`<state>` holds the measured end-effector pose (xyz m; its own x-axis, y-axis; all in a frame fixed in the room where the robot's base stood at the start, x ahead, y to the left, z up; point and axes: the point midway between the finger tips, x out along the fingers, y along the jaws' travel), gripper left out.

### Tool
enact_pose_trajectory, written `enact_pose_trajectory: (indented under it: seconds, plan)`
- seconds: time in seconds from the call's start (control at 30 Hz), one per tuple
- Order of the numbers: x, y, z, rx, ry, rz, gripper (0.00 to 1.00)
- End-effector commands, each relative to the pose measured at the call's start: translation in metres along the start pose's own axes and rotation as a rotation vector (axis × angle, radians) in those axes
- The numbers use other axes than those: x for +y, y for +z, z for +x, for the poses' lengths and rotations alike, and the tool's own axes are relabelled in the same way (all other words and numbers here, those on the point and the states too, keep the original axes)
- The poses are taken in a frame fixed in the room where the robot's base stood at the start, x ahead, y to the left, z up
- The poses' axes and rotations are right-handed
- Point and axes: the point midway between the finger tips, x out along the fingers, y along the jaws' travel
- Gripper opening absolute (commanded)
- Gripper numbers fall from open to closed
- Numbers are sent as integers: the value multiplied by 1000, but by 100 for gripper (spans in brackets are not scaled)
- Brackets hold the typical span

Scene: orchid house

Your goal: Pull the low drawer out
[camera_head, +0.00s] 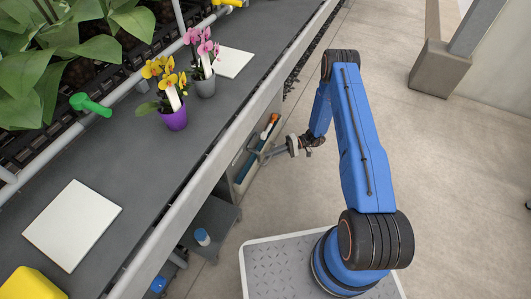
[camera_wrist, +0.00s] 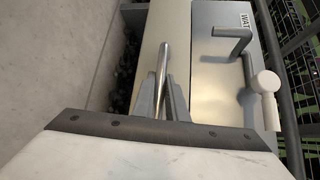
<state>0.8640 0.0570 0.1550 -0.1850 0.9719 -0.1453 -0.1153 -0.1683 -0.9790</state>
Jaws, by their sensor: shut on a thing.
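The low drawer (camera_head: 246,184) is under the long bench in the head view. It stands at least partly out, and tools with orange and blue parts (camera_head: 268,130) show inside it. My gripper (camera_head: 287,147) is at the drawer's front. In the wrist view, my gripper's two fingers (camera_wrist: 168,100) are shut on a slim metal bar handle (camera_wrist: 164,62). The handle lies in front of a pale drawer face (camera_wrist: 137,65). The fingers hide the handle's near end.
A grey panel (camera_wrist: 212,75) beside the drawer face carries a partly readable label and a bent grey lever with a white knob (camera_wrist: 265,82). Potted orchids (camera_head: 173,118) stand on the bench (camera_head: 130,165). A low shelf (camera_head: 215,215) is nearby. Open floor (camera_head: 440,190) lies to the right.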

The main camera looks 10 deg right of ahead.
Motion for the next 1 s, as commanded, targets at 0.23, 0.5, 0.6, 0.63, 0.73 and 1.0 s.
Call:
enact_pose_trajectory:
  seconds: [0.23, 0.5, 0.6, 0.63, 0.73, 1.0]
  plan:
    - [16, 50, -52, 6, 0, 3, 0]
    - [30, 98, -99, 5, 0, 2, 0]
    - [33, 110, -111, 4, 0, 2, 0]
    - [34, 113, -114, 4, 1, 2, 0]
    - [37, 122, -122, 3, 1, 1, 0]
    - [39, 130, -130, 1, 2, 0, 0]
